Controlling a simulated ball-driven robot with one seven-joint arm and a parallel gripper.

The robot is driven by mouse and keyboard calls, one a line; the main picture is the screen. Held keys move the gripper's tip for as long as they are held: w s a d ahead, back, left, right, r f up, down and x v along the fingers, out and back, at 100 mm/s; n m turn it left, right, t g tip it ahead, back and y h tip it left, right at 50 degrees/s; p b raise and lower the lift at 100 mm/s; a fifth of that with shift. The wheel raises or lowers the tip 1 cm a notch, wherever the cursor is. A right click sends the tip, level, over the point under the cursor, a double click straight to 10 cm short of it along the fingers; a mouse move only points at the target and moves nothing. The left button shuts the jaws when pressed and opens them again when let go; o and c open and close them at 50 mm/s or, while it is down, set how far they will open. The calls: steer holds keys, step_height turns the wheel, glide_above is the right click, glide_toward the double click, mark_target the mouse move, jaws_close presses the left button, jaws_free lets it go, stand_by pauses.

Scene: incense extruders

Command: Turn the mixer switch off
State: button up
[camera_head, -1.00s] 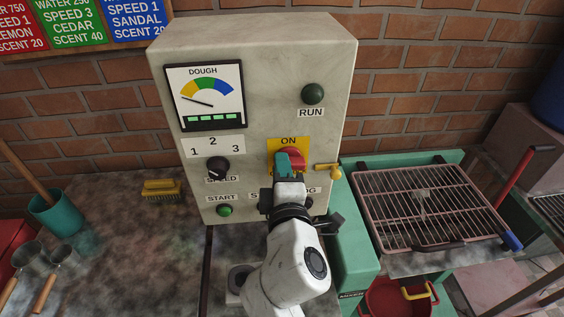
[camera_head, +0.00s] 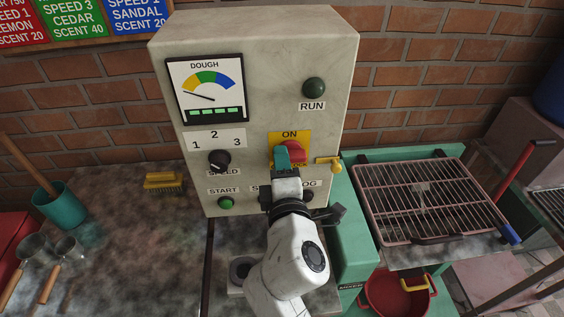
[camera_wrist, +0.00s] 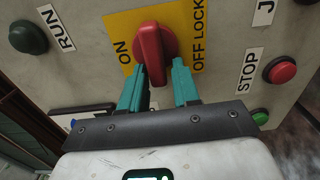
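The mixer switch is a red rotary handle (camera_wrist: 151,55) on a yellow plate (camera_wrist: 118,22), with ON and OFF LOCK labels. In the wrist view its handle runs up and down the picture, between the two labels. In the head view the red handle (camera_head: 294,151) shows below ON, partly hidden by my gripper (camera_head: 282,160). In the wrist view the teal fingers of my gripper (camera_wrist: 160,75) are apart, one on each side of the handle's lower end. The left finger is close to the handle; a gap shows before the right finger. I cannot tell whether either touches.
The grey control box (camera_head: 257,60) carries a speed knob (camera_head: 219,160), a green start button (camera_head: 227,203), a dark run lamp (camera_head: 314,89) and a red stop button (camera_wrist: 280,70). A small brass lever (camera_head: 331,164) sticks out close right of the switch. A wire rack (camera_head: 425,195) lies farther right.

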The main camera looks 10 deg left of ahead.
steer(key=shift+o, duration=1.1)
steer(key=shift+d, duration=0.1)
steer(key=shift+s, duration=0.1)
steer(key=b+v, duration=0.1)
steer(key=v, duration=0.9)
steer(key=shift+s+b, duration=0.25)
steer(key=shift+b, duration=0.1)
steer(key=shift+r, duration=0.1)
